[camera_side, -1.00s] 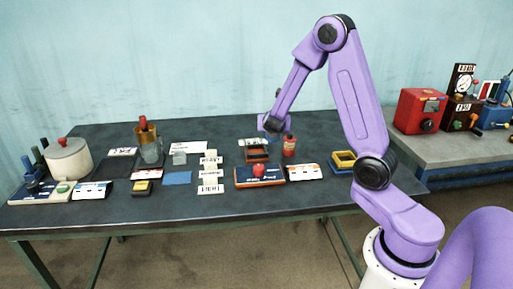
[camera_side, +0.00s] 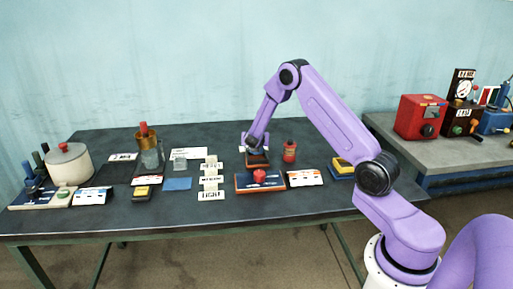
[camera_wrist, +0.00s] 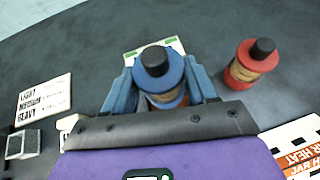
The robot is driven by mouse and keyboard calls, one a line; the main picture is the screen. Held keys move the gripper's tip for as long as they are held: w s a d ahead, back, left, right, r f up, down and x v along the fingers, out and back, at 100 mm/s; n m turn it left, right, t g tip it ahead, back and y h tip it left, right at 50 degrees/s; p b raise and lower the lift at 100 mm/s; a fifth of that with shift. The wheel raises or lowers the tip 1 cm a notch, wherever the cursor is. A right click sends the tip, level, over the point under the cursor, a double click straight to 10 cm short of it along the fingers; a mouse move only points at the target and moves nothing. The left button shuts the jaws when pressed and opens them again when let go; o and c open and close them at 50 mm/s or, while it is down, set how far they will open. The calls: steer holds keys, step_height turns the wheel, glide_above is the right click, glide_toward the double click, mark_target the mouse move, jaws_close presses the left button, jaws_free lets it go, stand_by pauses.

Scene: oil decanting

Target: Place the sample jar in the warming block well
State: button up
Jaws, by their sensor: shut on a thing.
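A blue jar (camera_wrist: 160,75) with a black cap and a tan label, which I take as the sample jar, is between my fingers in the wrist view. My gripper (camera_wrist: 163,93) is shut on it. In the side view my gripper (camera_side: 255,146) points down directly over a low brown-orange block (camera_side: 258,161), which I take as the warming block. The jar is hard to make out there. The well is hidden, so I cannot tell whether the jar's base is in it or above it.
A red jar (camera_side: 289,151) stands close to the right of my gripper and shows in the wrist view (camera_wrist: 250,65). A panel with a red knob (camera_side: 260,180) lies in front, beside a white card (camera_side: 306,178). A glass beaker (camera_side: 150,158) and a pot (camera_side: 69,164) stand left.

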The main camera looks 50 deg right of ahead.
steer(key=shift+w+f, duration=0.15)
steer(key=shift+f, duration=1.5)
steer(key=shift+f, duration=0.1)
steer(key=o, duration=1.2)
